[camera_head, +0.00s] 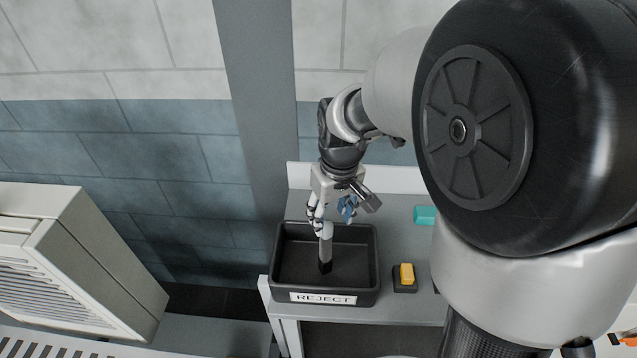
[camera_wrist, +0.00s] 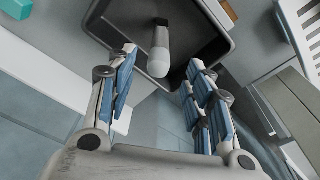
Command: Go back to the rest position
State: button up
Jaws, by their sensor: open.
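My gripper (camera_head: 328,215) hangs over the black bin (camera_head: 290,297) labelled REJECT, fingers pointing down. In the wrist view my gripper (camera_wrist: 161,62) is open, with blue pads on both fingers. A light grey cylindrical piece with a black end (camera_head: 326,247) is upright or slightly tilted below the fingers, within the bin's outline. In the wrist view this piece (camera_wrist: 158,56) shows between and beyond the fingertips, clear of both pads. I cannot tell whether it touches the bin floor.
A yellow button on a black base (camera_head: 406,275) sits right of the bin on the grey table. A teal block (camera_head: 425,215) lies behind it, partly hidden by my arm. A tiled wall and grey column (camera_head: 262,110) stand behind. A pale vented cabinet (camera_head: 90,265) is at left.

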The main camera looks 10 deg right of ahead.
jog(key=s+r+m+t+b, duration=0.1)
jog(key=s+r, duration=0.3)
jog(key=s, duration=0.5)
jog(key=s+r+m+t, duration=0.1)
jog(key=s+r, duration=0.4)
jog(key=s, duration=0.5)
jog(key=shift+s+a+t+b, duration=0.15)
jog(key=shift+s+t+b, duration=0.1)
jog(key=shift+t+b, duration=0.25)
